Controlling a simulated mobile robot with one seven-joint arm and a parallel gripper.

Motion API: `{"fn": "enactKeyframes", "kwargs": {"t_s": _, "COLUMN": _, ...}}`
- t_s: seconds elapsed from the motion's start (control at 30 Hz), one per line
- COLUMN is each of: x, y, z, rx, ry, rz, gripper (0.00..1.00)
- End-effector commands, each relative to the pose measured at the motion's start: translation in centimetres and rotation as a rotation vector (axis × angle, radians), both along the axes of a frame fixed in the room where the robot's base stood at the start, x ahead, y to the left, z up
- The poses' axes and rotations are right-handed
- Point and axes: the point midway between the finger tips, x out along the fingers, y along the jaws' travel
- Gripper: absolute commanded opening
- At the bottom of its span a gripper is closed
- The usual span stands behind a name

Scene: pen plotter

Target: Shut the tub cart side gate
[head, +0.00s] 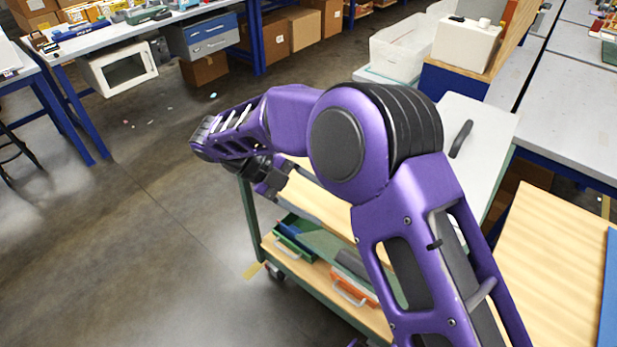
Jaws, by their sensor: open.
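The tub cart (250,217) has a green frame and wooden shelves and stands in the middle, partly hidden behind my purple arm. I cannot pick out its side gate for certain, nor tell whether it stands open or shut. A pale wooden top surface of the cart shows beside my arm. My gripper (274,186) is at the cart's upper left corner, pointing down, with its jaws open. It looks empty. I cannot tell whether it touches the cart.
The lower shelf holds a green tray (293,246) and an orange-and-white case (352,287). A white panel with a dark handle (461,138) lies behind my arm. A wooden table (548,265) is at right. Workbenches line the back.

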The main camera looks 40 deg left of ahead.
Motion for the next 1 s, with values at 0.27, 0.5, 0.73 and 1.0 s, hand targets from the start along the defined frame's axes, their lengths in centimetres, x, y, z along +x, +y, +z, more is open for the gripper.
{"fn": "enactKeyframes", "kwargs": {"t_s": 0.27, "x": 0.5, "y": 1.4, "z": 1.3, "rx": 0.001, "ry": 0.000, "rz": -0.001, "gripper": 0.68}}
{"fn": "enactKeyframes", "kwargs": {"t_s": 0.5, "x": 1.0, "y": 2.6, "z": 2.4, "rx": 0.001, "ry": -0.001, "rz": 0.000, "gripper": 0.68}}
{"fn": "enactKeyframes", "kwargs": {"t_s": 0.73, "x": 1.3, "y": 3.3, "z": 3.0, "rx": -0.001, "ry": 0.001, "rz": 0.000, "gripper": 0.68}}
{"fn": "enactKeyframes", "kwargs": {"t_s": 1.0, "x": 1.3, "y": 3.3, "z": 3.1, "rx": -0.001, "ry": 0.000, "rz": -0.001, "gripper": 0.68}}
